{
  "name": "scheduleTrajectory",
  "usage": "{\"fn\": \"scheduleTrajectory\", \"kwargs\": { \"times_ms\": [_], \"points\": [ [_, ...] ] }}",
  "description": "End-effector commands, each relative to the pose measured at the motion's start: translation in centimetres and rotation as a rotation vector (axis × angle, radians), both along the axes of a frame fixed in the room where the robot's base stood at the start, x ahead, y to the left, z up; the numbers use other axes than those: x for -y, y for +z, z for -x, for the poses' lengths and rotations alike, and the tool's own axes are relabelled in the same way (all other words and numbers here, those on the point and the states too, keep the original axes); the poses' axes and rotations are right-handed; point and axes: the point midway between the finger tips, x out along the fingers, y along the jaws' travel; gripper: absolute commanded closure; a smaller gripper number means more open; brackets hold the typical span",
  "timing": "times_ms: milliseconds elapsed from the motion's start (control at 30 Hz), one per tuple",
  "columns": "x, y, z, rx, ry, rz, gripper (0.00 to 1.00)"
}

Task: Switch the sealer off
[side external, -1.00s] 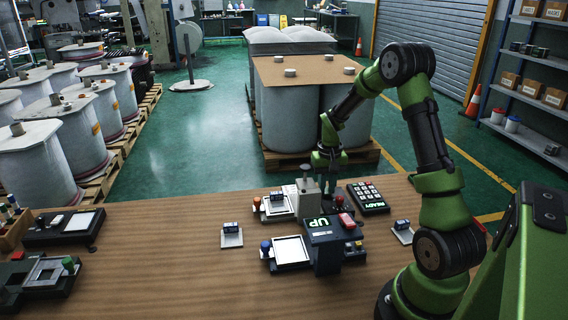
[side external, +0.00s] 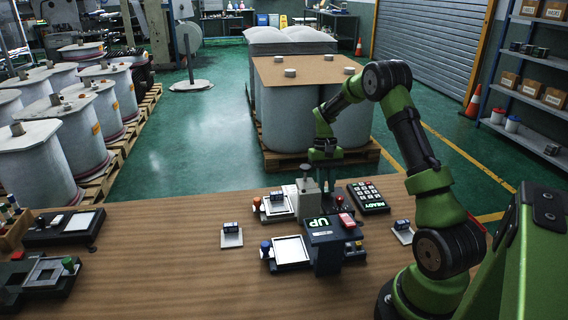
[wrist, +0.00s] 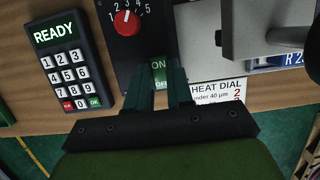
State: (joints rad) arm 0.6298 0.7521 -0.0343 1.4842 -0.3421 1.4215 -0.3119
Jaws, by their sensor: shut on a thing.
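The sealer's black panel (wrist: 112,25) shows in the wrist view, with a red numbered dial (wrist: 127,22) and a green switch (wrist: 160,67) marked ON and OFF. My gripper (wrist: 161,72) is at this switch, one finger on each side of it, shut on it. The fingers cover its edges, and its tilt is hard to read. In the side external view my gripper (side external: 328,186) points down just right of the sealer's beige press (side external: 307,200). The switch is hidden there behind the UP display.
A keypad reading READY (side external: 369,197) stands right of my gripper. The UP display (side external: 325,226) with a red button stands in front. In the wrist view a grey press arm (wrist: 265,30) and a HEAT DIAL card (wrist: 215,92) lie close to the right.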

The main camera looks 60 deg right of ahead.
Motion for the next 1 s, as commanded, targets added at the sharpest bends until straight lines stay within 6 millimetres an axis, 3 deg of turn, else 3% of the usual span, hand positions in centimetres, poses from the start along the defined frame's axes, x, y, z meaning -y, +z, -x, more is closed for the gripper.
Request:
{"fn": "scheduleTrajectory", "kwargs": {
  "times_ms": [167,200,333,733,867,1000],
  "points": [
    [0.1,0.1,0.0,0.001,0.0,0.001,1.0],
    [0.0,0.1,0.0,0.001,0.0,0.001,0.73],
    [0.0,0.1,0.0,0.002,0.0,0.002,0.53],
    [0.2,0.8,-0.2,0.004,0.001,0.003,0.53],
    [0.7,2.9,-0.7,0.006,0.0,0.006,0.53],
    [1.4,6.2,-1.4,0.007,0.0,0.007,0.53]
  ]
}}
